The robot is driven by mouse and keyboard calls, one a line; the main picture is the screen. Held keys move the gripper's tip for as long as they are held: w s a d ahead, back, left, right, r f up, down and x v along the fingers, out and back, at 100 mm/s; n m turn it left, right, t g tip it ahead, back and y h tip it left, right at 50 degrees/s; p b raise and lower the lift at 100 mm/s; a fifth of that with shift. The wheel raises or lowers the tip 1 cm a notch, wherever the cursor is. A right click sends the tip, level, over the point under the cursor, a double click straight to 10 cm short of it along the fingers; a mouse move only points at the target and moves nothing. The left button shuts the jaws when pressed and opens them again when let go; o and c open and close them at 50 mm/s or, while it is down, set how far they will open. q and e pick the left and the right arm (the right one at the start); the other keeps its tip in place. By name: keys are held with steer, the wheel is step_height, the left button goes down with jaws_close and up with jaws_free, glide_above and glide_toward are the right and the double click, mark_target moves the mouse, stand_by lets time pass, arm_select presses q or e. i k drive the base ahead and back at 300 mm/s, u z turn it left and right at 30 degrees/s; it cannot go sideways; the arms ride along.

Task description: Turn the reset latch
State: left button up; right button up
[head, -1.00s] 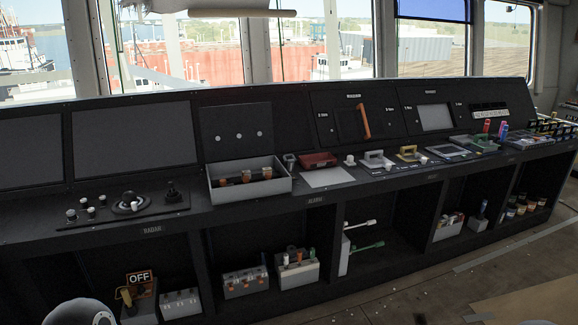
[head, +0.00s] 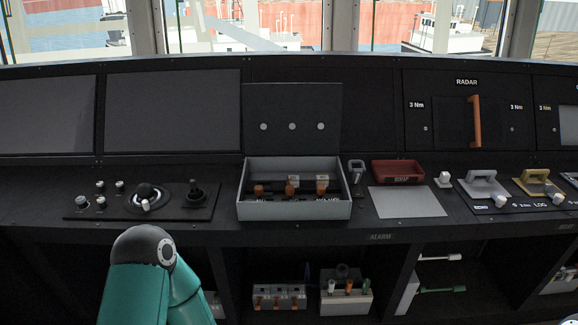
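No part is readable to me as the reset latch, so I cannot tell which it is. An open grey box (head: 295,212) stands on the console above the ALARM label (head: 381,237). Inside it are three small orange-capped parts, with the left one (head: 259,190), the middle one (head: 290,187) and the right one (head: 322,186) in a row. The lettering there is too small to read. Its dark lid panel (head: 292,112) with three pale dots stands upright behind. Only a teal link of my arm shows at the bottom left; neither gripper is in view.
A joystick panel (head: 140,202) lies left of the box. A red scrap tray (head: 398,171), a pale plate (head: 407,202) and a grey handle (head: 482,185) lie to its right. An orange bar handle (head: 476,121) is on the RADAR panel. Shelves below hold several small parts.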

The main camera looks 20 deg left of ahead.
mark_target(320, 189)
steer(key=u, duration=0.4)
steer(key=i, duration=0.95)
steer(key=u, duration=0.6)
steer(key=k, duration=0.75)
steer(key=u, duration=0.2)
steer(key=i, duration=0.6)
